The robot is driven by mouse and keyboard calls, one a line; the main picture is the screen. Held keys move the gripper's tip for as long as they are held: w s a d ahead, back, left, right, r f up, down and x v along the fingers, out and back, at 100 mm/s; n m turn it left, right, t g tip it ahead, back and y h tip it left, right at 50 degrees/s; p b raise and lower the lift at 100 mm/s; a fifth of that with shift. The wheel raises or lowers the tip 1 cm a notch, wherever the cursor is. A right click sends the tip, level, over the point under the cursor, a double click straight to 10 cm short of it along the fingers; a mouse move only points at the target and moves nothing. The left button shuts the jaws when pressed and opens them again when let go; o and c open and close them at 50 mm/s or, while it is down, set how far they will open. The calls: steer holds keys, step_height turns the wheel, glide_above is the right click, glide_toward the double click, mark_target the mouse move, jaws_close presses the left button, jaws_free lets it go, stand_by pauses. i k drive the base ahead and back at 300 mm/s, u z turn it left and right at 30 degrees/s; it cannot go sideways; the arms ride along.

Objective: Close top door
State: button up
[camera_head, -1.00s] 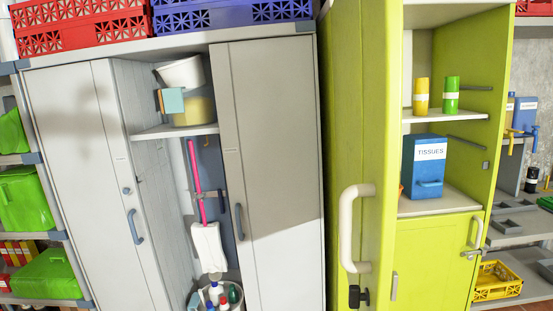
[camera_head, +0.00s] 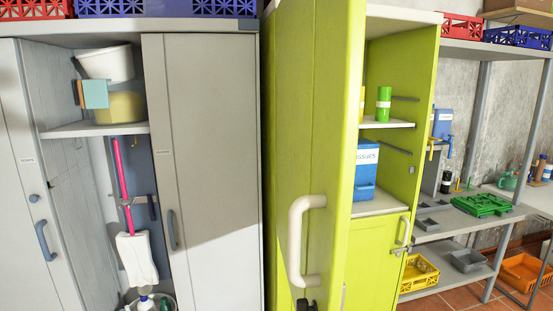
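A tall yellow-green cabinet stands in the middle of the view. Its top door (camera_head: 315,120) is swung open toward me, and I see it at a steep angle. The open upper compartment shows a green canister (camera_head: 383,103), part of a yellow one and a blue tissue box (camera_head: 366,170) on shelves. A lower door (camera_head: 375,255) beneath is shut.
A grey locker (camera_head: 205,130) with an open section holding a mop (camera_head: 136,255) and buckets (camera_head: 105,62) stands on the left. Shelving (camera_head: 480,222) with green and yellow trays is on the right. Some tiled floor (camera_head: 450,298) shows at lower right.

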mark_target(320, 44)
steer(key=u, duration=0.05)
steer(key=i, duration=0.8)
steer(key=u, duration=0.3)
